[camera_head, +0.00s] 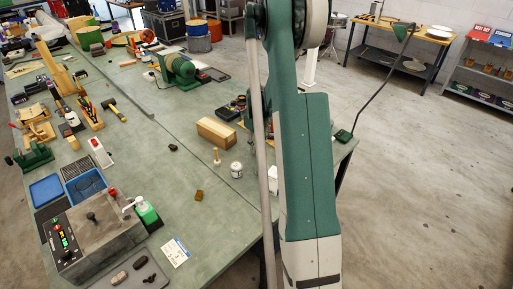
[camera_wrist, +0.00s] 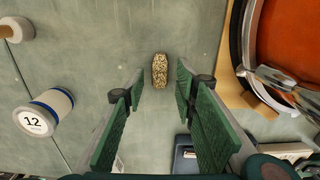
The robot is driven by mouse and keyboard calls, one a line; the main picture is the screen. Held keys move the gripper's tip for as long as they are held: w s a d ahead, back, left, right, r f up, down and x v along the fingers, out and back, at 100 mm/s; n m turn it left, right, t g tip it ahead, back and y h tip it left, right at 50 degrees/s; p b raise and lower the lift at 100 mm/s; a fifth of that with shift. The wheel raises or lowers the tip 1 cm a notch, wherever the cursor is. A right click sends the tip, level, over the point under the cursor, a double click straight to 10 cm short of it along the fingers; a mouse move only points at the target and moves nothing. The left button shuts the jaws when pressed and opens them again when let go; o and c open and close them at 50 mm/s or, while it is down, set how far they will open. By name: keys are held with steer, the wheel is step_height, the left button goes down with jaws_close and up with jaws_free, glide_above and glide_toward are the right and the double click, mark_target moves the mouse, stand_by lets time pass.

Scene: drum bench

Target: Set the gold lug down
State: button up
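In the wrist view, a small oblong piece with a speckled gold-and-dark surface (camera_wrist: 159,71), apparently the gold lug, lies on the green bench top. My gripper (camera_wrist: 160,88) is open around it, with one green-padded finger on each side. A clear gap shows between the piece and each finger, so neither seems to touch it. In the head view my arm hides this piece and my gripper. A small brownish-gold block (camera_head: 198,195) sits alone on the bench there; I cannot tell what it is.
A jar marked 12 (camera_wrist: 44,113) and a wooden peg (camera_wrist: 16,29) stand left of my gripper. An orange-faced round drum part (camera_wrist: 288,45) with metal hardware is close on the right. A wooden block (camera_head: 216,133) lies behind the jar. The bench's front middle is mostly clear.

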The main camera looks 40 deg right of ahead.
mark_target(256, 149)
step_height(256, 149, up, 11)
stand_by(0.6)
steer(key=shift+r, duration=0.1)
stand_by(0.4)
steer(key=s+a+r+n+t, duration=0.1)
steer(key=s+a+r+n, duration=0.1)
steer(key=a+r+n, duration=0.55)
steer(key=s+a+r+n+t+h, duration=0.15)
steer(key=a+r+n, duration=0.3)
steer(key=a, duration=0.65)
steer(key=s+a+r+n+t+y, duration=0.1)
steer(key=s+a+r+n, duration=0.2)
steer(key=a+r+n, duration=0.5)
steer(key=s+a+n+t, duration=0.3)
steer(key=s+a+n, duration=1.3)
steer(key=a, duration=0.7)
steer(key=s, duration=0.2)
steer(key=shift+s+t, duration=0.35)
steer(key=shift+s, duration=0.05)
